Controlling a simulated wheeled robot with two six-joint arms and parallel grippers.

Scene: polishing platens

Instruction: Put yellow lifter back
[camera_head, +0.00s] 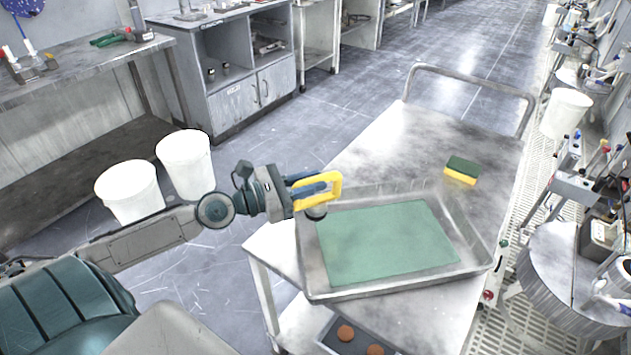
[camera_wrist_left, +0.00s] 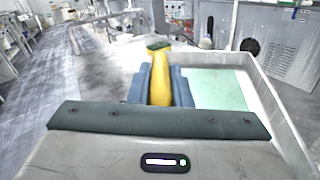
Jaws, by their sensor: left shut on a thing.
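My left gripper (camera_head: 312,188) is shut on the yellow lifter (camera_head: 333,187), a yellow handle-like piece with a dark round part at its lower end. It is held at the left edge of the metal tray (camera_head: 474,228) in the head view; whether it touches the tray I cannot tell. In the left wrist view, the yellow lifter (camera_wrist_left: 160,84) stands between the blue-grey fingers (camera_wrist_left: 160,85), with the tray to the right. A green sheet (camera_head: 385,240) lies flat in the tray. My right gripper does not show.
The tray rests on a metal cart (camera_head: 400,145) with a raised push handle (camera_head: 470,80). A green-and-yellow sponge (camera_head: 461,170) lies behind the tray. White buckets (camera_head: 130,190) stand left of the cart. A lower shelf holds a dark tray with reddish-brown round items (camera_head: 345,333).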

